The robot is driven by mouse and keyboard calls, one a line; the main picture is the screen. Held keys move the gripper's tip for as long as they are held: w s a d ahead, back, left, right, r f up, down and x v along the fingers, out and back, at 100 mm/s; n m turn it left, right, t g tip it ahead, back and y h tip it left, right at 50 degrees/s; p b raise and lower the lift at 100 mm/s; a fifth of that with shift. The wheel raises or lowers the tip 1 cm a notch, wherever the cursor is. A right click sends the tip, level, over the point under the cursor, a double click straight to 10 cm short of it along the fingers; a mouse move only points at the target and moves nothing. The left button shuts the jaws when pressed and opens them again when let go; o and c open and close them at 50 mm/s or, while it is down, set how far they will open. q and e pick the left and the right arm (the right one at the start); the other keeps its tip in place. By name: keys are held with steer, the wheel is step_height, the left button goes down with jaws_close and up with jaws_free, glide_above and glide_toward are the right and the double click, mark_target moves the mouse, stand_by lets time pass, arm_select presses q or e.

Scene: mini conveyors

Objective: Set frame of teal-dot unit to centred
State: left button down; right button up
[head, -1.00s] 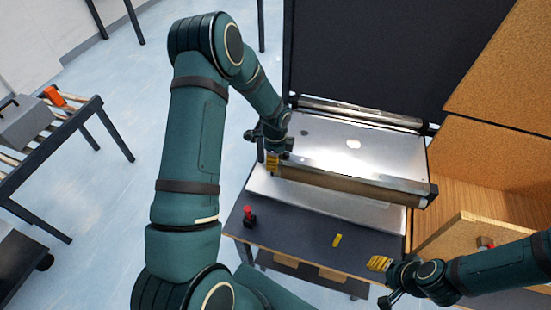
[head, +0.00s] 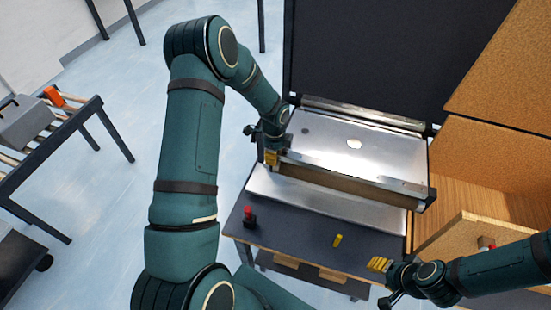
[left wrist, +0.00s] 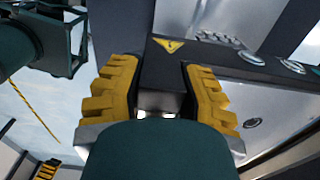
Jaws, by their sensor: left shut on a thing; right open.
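The unit with a hinged-looking metal frame (head: 350,150) stands on the dark table in the head view. Its front bar runs from the left gripper to the right end. No teal dot can be made out. My left gripper (head: 271,158) is at the bar's left end. In the left wrist view its yellow fingers (left wrist: 160,95) are shut on either side of a dark end block (left wrist: 162,72) with a yellow warning label. My right gripper (head: 379,264) is open and empty near the table's front right corner, apart from the unit.
A red-topped button (head: 248,214) and a small yellow piece (head: 338,240) are on the dark table (head: 295,232). A dark panel (head: 370,55) stands behind, and wooden cabinets (head: 490,165) close in on the right. Open floor lies left; another table (head: 65,135) stands beyond.

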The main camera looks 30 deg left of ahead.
arm_select(q)
steer(key=c, duration=0.8)
jaws_free()
steer(key=shift+f, duration=0.1)
step_height(320, 180, up, 12)
steer(key=shift+r, duration=0.1)
steer(key=shift+s, duration=0.1)
